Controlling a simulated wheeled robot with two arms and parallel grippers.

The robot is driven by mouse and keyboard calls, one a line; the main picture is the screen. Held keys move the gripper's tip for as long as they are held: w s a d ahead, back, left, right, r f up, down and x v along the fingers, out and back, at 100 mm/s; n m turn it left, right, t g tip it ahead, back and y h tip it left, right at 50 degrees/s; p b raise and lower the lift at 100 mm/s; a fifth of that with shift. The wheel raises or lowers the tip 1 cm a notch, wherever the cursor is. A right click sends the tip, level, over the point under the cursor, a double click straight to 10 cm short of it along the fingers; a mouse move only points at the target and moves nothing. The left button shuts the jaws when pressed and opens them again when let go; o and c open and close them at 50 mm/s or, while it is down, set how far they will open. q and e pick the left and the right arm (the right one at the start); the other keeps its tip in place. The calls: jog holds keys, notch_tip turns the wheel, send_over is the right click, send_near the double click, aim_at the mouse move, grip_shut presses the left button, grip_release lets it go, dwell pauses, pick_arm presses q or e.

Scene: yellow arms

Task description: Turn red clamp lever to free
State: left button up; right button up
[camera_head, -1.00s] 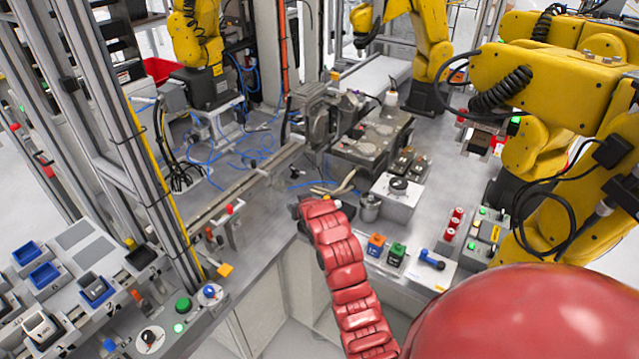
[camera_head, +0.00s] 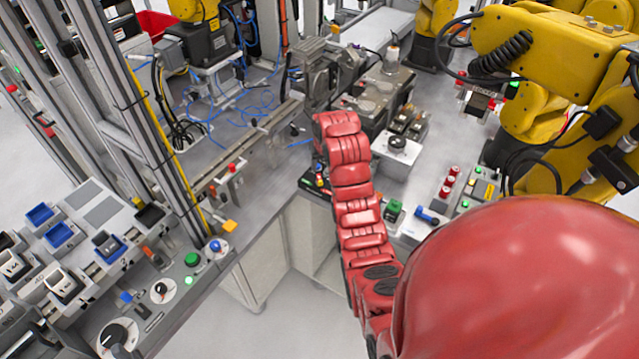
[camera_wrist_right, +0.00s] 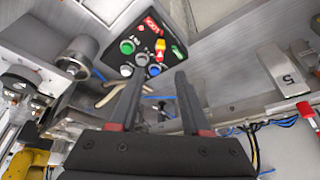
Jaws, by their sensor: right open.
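My right gripper (camera_wrist_right: 153,98) is open and empty in the right wrist view, its two dark fingers pointing at a black control panel (camera_wrist_right: 134,27). The panel carries a red label, a green round button (camera_wrist_right: 127,46), a white button (camera_wrist_right: 142,60) and a small red part (camera_wrist_right: 160,44) beside a yellow one. Which part is the clamp lever is too small to tell. The fingertips look apart from the panel. In the head view the panel (camera_head: 309,184) shows partly, beside my red right arm, which hides most of the gripper. My left gripper is not in view.
A red-topped clamp-like part (camera_head: 231,169) stands on the left bench edge. A metal cylinder (camera_wrist_right: 79,55) stands left of the panel in the wrist view. Grey machine blocks (camera_head: 375,100) lie beyond my arm, and yellow robot arms (camera_head: 560,50) crowd the right.

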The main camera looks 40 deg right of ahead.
aim_at(319, 177)
jog(key=p+x, duration=0.3)
jog(key=x, duration=0.5)
jog(key=shift+w+d+f+p, duration=0.15)
jog(key=shift+w+f+p, duration=0.05)
jog(key=shift+w+p, duration=0.15)
jog(key=shift+x, duration=0.8)
jog(key=shift+s, duration=0.15)
grip_shut()
